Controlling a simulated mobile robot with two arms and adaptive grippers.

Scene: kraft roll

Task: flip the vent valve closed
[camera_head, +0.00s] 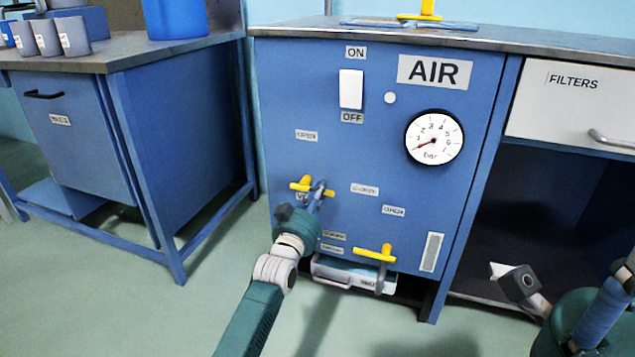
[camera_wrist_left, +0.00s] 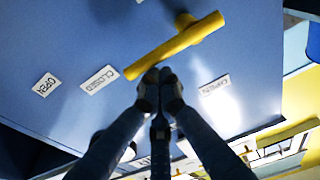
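Two yellow valve handles show on the blue AIR panel in the head view. The upper-left handle (camera_head: 300,184) lies nearly level, and the lower-right handle (camera_head: 375,254) is tilted slightly. I cannot read which one is the vent valve. My left gripper (camera_head: 318,190) is at the upper-left handle and hides part of it. In the left wrist view a yellow handle (camera_wrist_left: 178,44) runs diagonally just beyond the left gripper's fingertips (camera_wrist_left: 158,80). These are close together, with nothing seen between them. My right arm is at the lower right; its fingers are not clear.
A gauge (camera_head: 434,137) and white switch (camera_head: 351,89) sit above the valves. A white tray-like box (camera_head: 340,274) is low under the panel. A workbench (camera_head: 180,150) with cups stands left; open floor lies between.

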